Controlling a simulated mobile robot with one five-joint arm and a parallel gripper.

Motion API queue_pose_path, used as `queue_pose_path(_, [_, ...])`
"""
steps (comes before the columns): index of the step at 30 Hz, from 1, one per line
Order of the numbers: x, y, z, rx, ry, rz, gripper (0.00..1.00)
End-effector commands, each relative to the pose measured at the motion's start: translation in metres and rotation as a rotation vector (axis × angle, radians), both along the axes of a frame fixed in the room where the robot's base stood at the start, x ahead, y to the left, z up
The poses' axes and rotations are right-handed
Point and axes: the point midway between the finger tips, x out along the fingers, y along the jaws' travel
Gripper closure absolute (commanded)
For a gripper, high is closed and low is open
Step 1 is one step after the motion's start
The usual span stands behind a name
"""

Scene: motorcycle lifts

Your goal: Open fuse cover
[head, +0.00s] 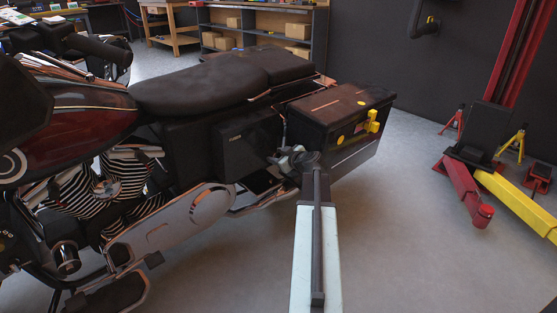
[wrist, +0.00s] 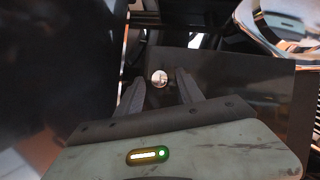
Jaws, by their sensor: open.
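A motorcycle (head: 205,93) with a dark red tank stands across the left of the head view. A black side panel (head: 245,148) sits below its seat; I cannot tell for sure that this is the fuse cover. My gripper (head: 281,156) is beside the bike, just right of that panel. In the wrist view my gripper (wrist: 160,86) is open, with two dark fingers pointing at a dark flat panel (wrist: 220,72). A round silver knob (wrist: 159,78) on it shows between the fingertips. I cannot tell whether the fingers touch it.
A black rear case (head: 322,115) with a yellow latch (head: 373,121) is close behind my gripper. Chrome parts (wrist: 285,25) are at the upper right of the wrist view. A red and yellow lift (head: 463,188) stands right, with clear floor (head: 400,240) between.

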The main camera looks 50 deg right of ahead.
Motion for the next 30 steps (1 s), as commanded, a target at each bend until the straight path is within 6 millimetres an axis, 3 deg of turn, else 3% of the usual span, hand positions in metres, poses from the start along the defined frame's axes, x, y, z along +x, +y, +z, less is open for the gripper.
queue_pose_path(6, [0.0004, -0.0002, 0.0002, 0.0, 0.0, -0.001, 0.58])
queue_pose_path(11, [0.0, -0.0004, 0.0002, 0.001, 0.0, -0.002, 1.0])
queue_pose_path(30, [-0.0009, -0.001, 0.0001, 0.001, 0.0, -0.002, 1.0])
